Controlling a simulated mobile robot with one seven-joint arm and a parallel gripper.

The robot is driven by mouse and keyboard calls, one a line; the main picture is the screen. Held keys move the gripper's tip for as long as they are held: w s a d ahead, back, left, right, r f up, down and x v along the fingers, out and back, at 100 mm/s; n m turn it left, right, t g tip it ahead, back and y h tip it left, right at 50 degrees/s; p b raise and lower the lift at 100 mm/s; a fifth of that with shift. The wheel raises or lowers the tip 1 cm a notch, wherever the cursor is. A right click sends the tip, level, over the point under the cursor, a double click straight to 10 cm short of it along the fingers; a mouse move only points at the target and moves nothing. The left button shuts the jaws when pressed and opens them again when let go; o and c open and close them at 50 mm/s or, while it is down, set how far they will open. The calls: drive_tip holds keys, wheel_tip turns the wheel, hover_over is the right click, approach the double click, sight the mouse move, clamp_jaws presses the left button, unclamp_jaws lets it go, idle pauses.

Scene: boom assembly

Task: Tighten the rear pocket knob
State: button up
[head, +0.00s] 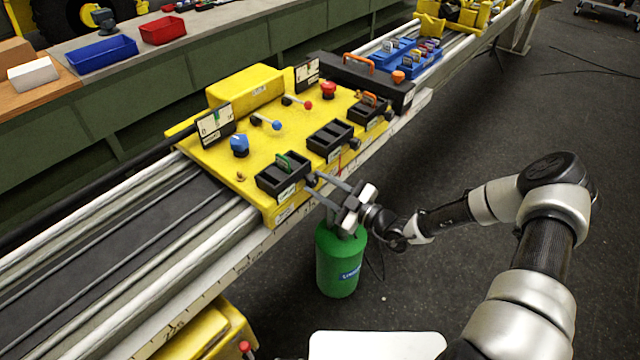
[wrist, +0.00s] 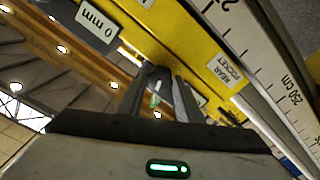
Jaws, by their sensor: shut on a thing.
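The yellow control panel (head: 215,160) sits on the rails and carries three black pockets along its near right edge. The rear pocket (head: 270,184) is the one closest to me at the left and holds a green-topped piece (head: 284,161). Its small black knob (head: 311,180) is on the panel edge beside it. My gripper (head: 315,184) reaches in from the right and is shut on this knob. In the wrist view my gripper's fingers (wrist: 165,78) point at the yellow edge beside a REAR POCKET label (wrist: 224,70); the fingers mostly hide the knob there.
The middle pocket (head: 330,140) and far pocket (head: 369,109) have similar knobs. A blue knob (head: 239,143), levers and a red button (head: 328,89) stand on the panel. A green canister (head: 338,265) is below my gripper. The floor to the right is clear.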

drive_tip(key=shift+m, duration=2)
drive_tip(key=o, duration=1)
drive_tip(key=shift+o, duration=0.2)
drive_tip(key=shift+d, duration=0.1)
drive_tip(key=b+v, duration=0.1)
drive_tip(key=v, duration=1.6)
drive_tip(key=shift+s+d, duration=0.1)
drive_tip(key=shift+s, duration=0.05)
